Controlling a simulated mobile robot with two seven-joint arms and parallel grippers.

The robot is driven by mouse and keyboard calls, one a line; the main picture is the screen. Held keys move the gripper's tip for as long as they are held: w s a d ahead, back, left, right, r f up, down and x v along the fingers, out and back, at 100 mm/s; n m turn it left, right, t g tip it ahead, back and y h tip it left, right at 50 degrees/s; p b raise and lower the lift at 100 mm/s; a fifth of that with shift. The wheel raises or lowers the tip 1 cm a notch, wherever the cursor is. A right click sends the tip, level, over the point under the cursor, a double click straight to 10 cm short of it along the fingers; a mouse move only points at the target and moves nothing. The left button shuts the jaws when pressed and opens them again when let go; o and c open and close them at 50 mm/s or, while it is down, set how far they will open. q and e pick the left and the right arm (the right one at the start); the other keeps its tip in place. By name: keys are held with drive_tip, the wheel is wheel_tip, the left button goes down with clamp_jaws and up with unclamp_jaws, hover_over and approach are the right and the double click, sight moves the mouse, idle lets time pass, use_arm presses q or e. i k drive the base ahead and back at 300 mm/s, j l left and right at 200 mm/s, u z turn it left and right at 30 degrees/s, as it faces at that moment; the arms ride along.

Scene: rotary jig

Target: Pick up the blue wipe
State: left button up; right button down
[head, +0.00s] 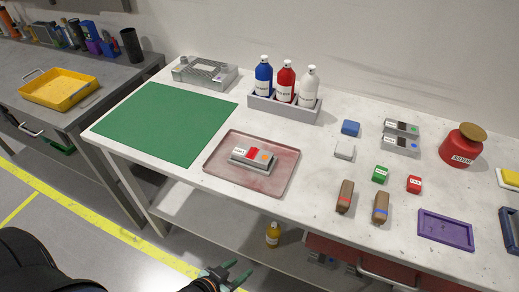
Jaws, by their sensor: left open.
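The blue wipe (350,128) is a small, folded-looking blue pad lying flat on the white worktable, right of the bottle rack. A similar white pad (344,149) lies just in front of it, apart from it. My left gripper (236,270) is at the bottom edge of the view, low in front of the table. Its dark green-tipped fingers are open and empty, well away from the blue wipe. My right gripper is not in view.
The worktable (330,180) also holds a rack (284,107) of three bottles, a reddish tray (279,180) with a labelled device, two brown-handled brushes (345,196), green and red boxes, grey devices, a red jar (461,147) and a purple tray (445,230). A green mat (165,120) covers the left end.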

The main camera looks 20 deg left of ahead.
sight(349, 128)
drive_tip(key=z, duration=1.85)
drive_tip(key=k+j+z, duration=0.25)
drive_tip(key=k+j, duration=0.65)
